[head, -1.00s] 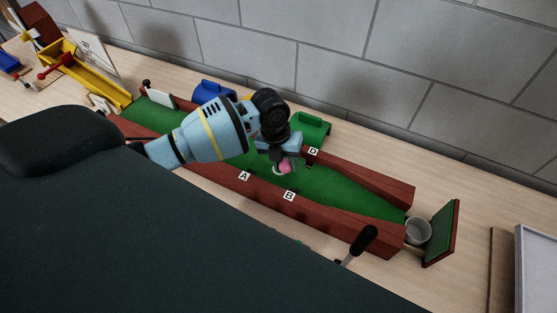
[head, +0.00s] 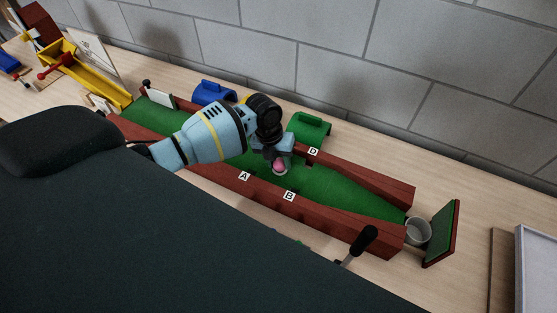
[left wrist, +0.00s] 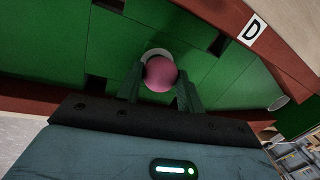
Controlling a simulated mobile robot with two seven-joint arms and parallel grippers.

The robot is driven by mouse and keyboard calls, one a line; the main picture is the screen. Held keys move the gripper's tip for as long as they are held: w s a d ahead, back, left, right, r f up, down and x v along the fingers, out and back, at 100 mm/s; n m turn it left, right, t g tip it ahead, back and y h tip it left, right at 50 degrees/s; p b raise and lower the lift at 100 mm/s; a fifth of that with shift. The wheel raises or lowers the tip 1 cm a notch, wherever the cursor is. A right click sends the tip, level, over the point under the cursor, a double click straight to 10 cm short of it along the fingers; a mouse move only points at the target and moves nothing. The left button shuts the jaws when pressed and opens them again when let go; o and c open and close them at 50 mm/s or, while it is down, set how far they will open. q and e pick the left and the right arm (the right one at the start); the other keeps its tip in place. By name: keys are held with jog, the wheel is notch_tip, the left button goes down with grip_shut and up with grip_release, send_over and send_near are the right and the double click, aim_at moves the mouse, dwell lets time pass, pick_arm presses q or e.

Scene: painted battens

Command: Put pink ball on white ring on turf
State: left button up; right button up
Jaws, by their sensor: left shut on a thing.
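My left gripper (head: 281,162) is shut on the pink ball (head: 279,168), low over the green turf (head: 335,187). In the left wrist view the pink ball (left wrist: 160,74) sits between the two fingers. The white ring (head: 280,174) shows in part at the ball's lower edge in the head view. In the left wrist view the white ring (left wrist: 155,53) shows just beyond the ball, which hides most of it. I cannot tell whether the ball touches the ring. My right gripper is not in view.
Red-brown battens (head: 330,217) marked A, B and D border the turf, which has dark square gaps. A grey cup (head: 418,231) stands at the right end beside a tilted green board (head: 441,233). A green block (head: 308,129) and a blue one (head: 212,92) stand behind.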

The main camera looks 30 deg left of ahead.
pick_arm(q)
jog(key=shift+f, duration=0.15)
jog(key=o, duration=1)
jog(key=r, duration=0.4)
jog(key=a+r, duration=0.1)
jog(key=r, duration=0.3)
jog(key=a+r+p, duration=0.1)
jog(key=r, duration=0.3)
jog(key=shift+s+a+r, duration=0.1)
jog(key=shift+s+a, duration=0.05)
jog(key=shift+s, duration=0.15)
